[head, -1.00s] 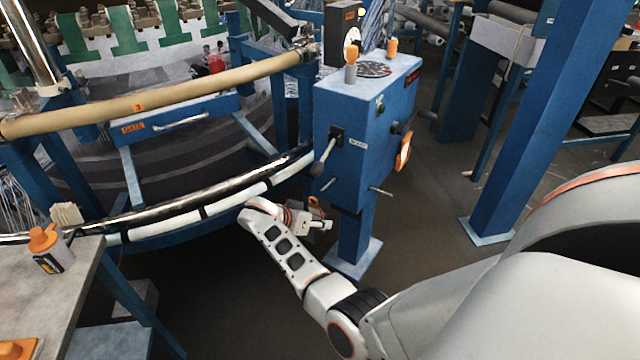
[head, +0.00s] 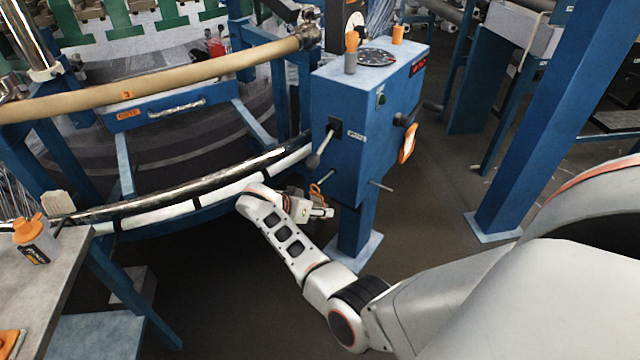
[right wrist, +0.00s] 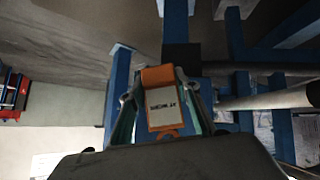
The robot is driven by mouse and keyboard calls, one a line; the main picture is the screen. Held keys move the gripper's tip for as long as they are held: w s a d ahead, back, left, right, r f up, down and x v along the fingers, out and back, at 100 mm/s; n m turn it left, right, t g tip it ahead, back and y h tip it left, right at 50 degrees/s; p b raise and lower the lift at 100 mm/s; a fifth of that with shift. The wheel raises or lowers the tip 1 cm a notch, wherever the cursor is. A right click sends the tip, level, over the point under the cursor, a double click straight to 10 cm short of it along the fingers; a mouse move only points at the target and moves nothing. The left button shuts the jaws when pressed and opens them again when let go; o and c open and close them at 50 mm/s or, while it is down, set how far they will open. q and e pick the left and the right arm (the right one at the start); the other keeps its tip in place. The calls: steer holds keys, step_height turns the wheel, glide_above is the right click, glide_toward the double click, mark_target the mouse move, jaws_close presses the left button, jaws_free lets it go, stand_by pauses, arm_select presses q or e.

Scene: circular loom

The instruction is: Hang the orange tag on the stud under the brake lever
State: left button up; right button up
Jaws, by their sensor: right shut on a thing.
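The brake lever (head: 322,146), a grey rod with a dark knob, sticks out of the left face of the blue control box. A short thin stud (head: 327,177) shows below it. My right gripper (head: 322,212) is below and slightly left of the stud. It is shut on the orange tag, whose orange loop (head: 316,190) shows above the fingers, close to the stud; I cannot tell whether they touch. In the right wrist view the orange tag (right wrist: 158,76), with a white printed label, sits between the two fingers (right wrist: 158,100). My left gripper is out of view.
The blue control box (head: 345,100) stands on a post. Another thin pin (head: 380,187) and an orange handle (head: 407,143) are on its right side. The curved loom rail (head: 190,200) runs close left of my gripper.

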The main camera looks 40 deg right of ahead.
steer(key=shift+r, duration=0.2)
steer(key=shift+f, duration=0.15)
stand_by(0.3)
steer(key=shift+d, duration=0.25)
steer(key=shift+w+d, duration=0.1)
steer(key=shift+d, duration=0.25)
steer(key=shift+w+d, duration=0.1)
steer(key=shift+d, duration=0.25)
steer(key=shift+d, duration=0.15)
steer(key=shift+w+d, duration=0.1)
steer(key=shift+d, duration=0.1)
stand_by(0.5)
